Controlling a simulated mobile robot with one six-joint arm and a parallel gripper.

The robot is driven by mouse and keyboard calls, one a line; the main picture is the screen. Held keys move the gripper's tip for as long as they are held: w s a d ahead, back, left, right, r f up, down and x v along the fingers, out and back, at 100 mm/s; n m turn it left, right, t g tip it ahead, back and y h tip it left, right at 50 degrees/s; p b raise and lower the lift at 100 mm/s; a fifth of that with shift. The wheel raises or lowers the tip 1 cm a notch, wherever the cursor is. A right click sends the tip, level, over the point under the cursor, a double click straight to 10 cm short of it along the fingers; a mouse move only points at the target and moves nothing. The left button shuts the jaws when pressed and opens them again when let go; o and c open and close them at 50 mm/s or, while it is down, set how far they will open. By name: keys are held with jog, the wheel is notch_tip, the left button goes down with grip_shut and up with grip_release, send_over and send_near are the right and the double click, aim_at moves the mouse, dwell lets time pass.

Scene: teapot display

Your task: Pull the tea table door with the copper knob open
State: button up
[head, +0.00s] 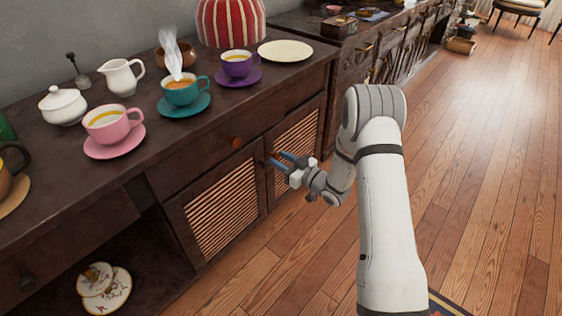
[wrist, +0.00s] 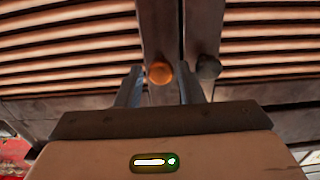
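The tea table (head: 165,165) is dark wood with slatted doors, a left door (head: 222,207) and a right door (head: 297,148) in the head view. In the wrist view, the round copper knob (wrist: 160,72) sits near the inner edge of the left-hand slatted door (wrist: 70,50). My gripper (head: 281,161) is in front of the seam between the doors. Its fingers (wrist: 160,82) are apart, with the copper knob showing between the tips; contact is not visible. In the head view the door knobs are not clear behind the gripper. Both doors look shut.
A dark knob (wrist: 208,67) sits on the neighbouring door, just right of my right finger. An orange drawer knob (head: 236,142) is above the doors. Cups, including a pink cup (head: 107,122), stand on the table top. The wood floor (head: 480,170) at right is clear.

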jog(key=shift+c, duration=0.2)
grip_shut()
dwell(0.3)
